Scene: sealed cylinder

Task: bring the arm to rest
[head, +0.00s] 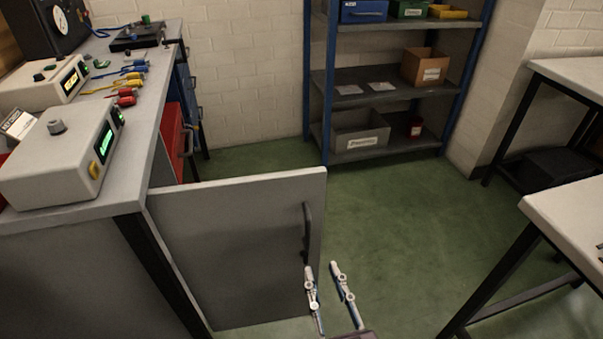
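My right gripper (324,270) comes in from the bottom edge, its two light fingers apart with nothing visible between them. It is just below and to the right of the dark handle (307,232) on a grey cabinet door (240,240). The door stands swung out from the workbench. I cannot tell whether a fingertip touches the door or handle. My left gripper is out of view.
The workbench (140,176) at the left carries grey instrument boxes (60,165) and screwdrivers. A blue-framed shelf (385,82) stands at the back. Tables (570,205) stand at the right. The green floor (400,220) between is clear.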

